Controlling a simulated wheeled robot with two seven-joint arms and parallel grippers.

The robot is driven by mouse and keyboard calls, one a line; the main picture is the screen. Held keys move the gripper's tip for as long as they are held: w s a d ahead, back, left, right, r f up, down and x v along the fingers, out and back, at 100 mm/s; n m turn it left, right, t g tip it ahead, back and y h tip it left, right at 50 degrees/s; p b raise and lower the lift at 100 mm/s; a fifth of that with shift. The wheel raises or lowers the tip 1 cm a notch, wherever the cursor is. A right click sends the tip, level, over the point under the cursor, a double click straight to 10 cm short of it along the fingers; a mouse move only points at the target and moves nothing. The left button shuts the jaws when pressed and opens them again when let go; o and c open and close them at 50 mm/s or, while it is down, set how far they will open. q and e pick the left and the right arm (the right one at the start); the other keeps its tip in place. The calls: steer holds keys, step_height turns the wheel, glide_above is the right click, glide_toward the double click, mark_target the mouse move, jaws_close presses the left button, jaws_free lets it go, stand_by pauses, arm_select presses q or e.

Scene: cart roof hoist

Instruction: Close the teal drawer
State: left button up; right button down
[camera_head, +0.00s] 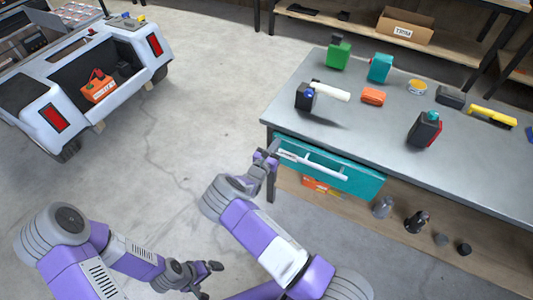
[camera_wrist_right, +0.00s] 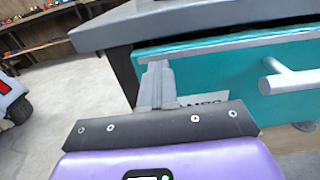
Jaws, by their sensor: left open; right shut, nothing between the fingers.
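The teal drawer (camera_head: 362,184) sits under the grey workbench top, with a silver bar handle (camera_head: 325,168) across its front. In the right wrist view the drawer front (camera_wrist_right: 220,62) shows a dark gap above its top edge; how far it stands out is hard to tell. My right gripper (camera_head: 276,149) is shut and empty at the left end of the drawer front, left of the handle. In the wrist view its fingers (camera_wrist_right: 156,84) overlap the front beside a partly hidden label; contact is unclear. My left gripper (camera_head: 209,280) is open and empty, low over the floor.
The workbench top (camera_head: 390,145) holds several tools and containers. A lower shelf (camera_head: 350,208) holds an orange box and dark cylindrical items. A white cart (camera_head: 95,75) with an orange box stands at upper left. Floor between cart and bench is clear.

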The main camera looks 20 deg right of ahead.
arm_select(q)
steer(key=shift+w+a, duration=0.1)
steer(key=shift+w, duration=0.25)
arm_select(e)
steer(key=x, duration=0.2)
steer(key=shift+w+d+r, duration=0.15)
steer(key=shift+w+d, duration=0.1)
steer(key=shift+d, duration=0.1)
steer(key=shift+d+r, duration=0.1)
